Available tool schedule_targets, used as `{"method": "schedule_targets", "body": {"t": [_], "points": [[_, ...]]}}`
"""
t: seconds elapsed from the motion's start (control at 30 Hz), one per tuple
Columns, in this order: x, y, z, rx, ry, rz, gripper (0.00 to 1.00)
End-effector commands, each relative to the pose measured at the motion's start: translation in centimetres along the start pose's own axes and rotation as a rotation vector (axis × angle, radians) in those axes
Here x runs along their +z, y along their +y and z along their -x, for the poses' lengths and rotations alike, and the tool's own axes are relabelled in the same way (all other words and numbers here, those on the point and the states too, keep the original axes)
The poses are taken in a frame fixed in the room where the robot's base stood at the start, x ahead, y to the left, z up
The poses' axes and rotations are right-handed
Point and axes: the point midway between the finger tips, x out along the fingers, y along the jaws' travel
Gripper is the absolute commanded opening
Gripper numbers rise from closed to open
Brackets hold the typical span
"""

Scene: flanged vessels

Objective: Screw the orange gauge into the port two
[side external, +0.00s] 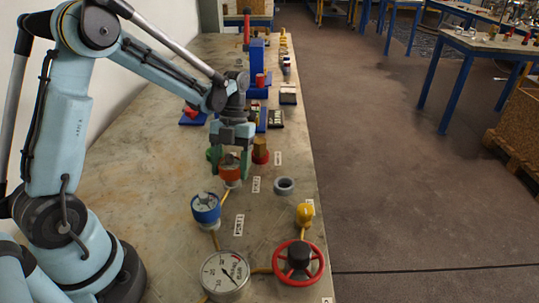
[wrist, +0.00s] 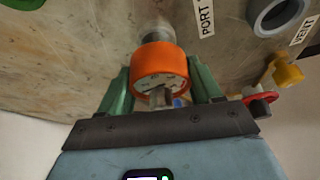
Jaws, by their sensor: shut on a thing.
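The orange gauge (side external: 230,174) is between the green fingers of my gripper (side external: 231,160), which is shut on it. In the wrist view the orange gauge (wrist: 160,62) has its dial facing my gripper (wrist: 160,85), with a finger on each side. A pale metal fitting (wrist: 157,32) shows just beyond the gauge, in line with it. I cannot tell how far the gauge's thread sits in the fitting. A port label (wrist: 205,16) lies beside it, its number cut off in the wrist view. The label next to the gauge (side external: 256,185) is too small to read surely.
A blue gauge (side external: 206,208) stands nearer the camera on the yellow pipe. A large dial (side external: 225,272), a red handwheel (side external: 298,262) and a yellow valve (side external: 304,213) are in front. A grey ring (side external: 284,186) is to the right. A red-based brass part (side external: 260,150) stands close behind.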

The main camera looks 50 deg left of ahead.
Motion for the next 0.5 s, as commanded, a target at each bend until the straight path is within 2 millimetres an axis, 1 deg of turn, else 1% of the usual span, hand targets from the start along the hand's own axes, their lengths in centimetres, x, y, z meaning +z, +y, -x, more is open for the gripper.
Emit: {"method": "schedule_targets", "body": {"t": [0.03, 0.1, 0.2, 0.3, 0.33, 0.5], "points": [[-0.01, -0.16, 0.01, 0.026, 0.0, -0.065, 0.24], [-0.02, -0.12, -0.01, 0.054, 0.0, -0.134, 0.24], [-0.01, -0.04, -0.01, 0.068, 0.0, -0.169, 0.24], [-0.02, -0.03, -0.01, 0.067, 0.0, -0.169, 0.24], [-0.02, -0.03, -0.01, 0.067, 0.0, -0.168, 0.66], [-0.01, -0.02, -0.02, 0.067, -0.001, -0.166, 0.92]]}}
